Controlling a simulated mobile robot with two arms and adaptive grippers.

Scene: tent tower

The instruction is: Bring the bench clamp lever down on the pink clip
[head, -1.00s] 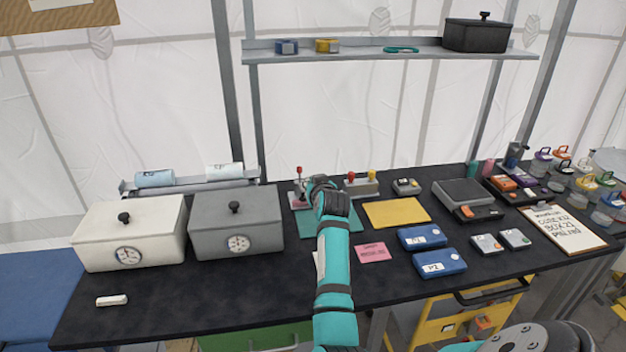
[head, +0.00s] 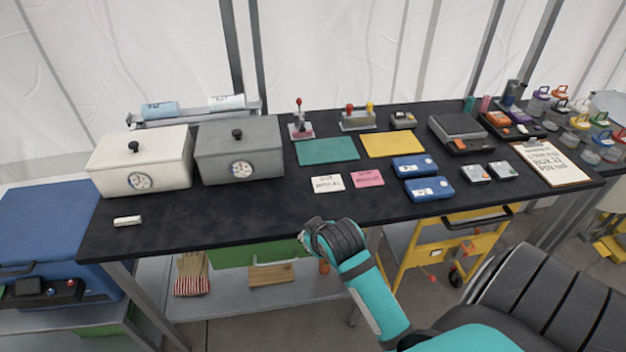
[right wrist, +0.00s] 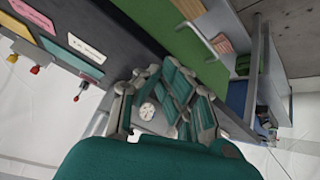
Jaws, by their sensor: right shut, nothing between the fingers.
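The bench clamp (head: 301,130) stands at the back of the black bench, behind the green mat. Its lever, topped by a red knob (head: 298,101), stands upright. The pink clip (head: 302,134) shows as a small pink patch low on the clamp, under the raised lever; its details are too small to make out. My right gripper (head: 322,240) is in front of the bench's front edge, well away from the clamp. It is shut and empty. The right wrist view shows its fingers (right wrist: 165,92) close up. My left gripper is not in view.
Right of the clamp stands a two-lever unit (head: 357,121) with red and yellow knobs. The green mat (head: 327,151), yellow mat (head: 393,144), white card (head: 327,183) and pink card (head: 367,178) lie flat in front. A grey box (head: 240,160) stands left of the clamp.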

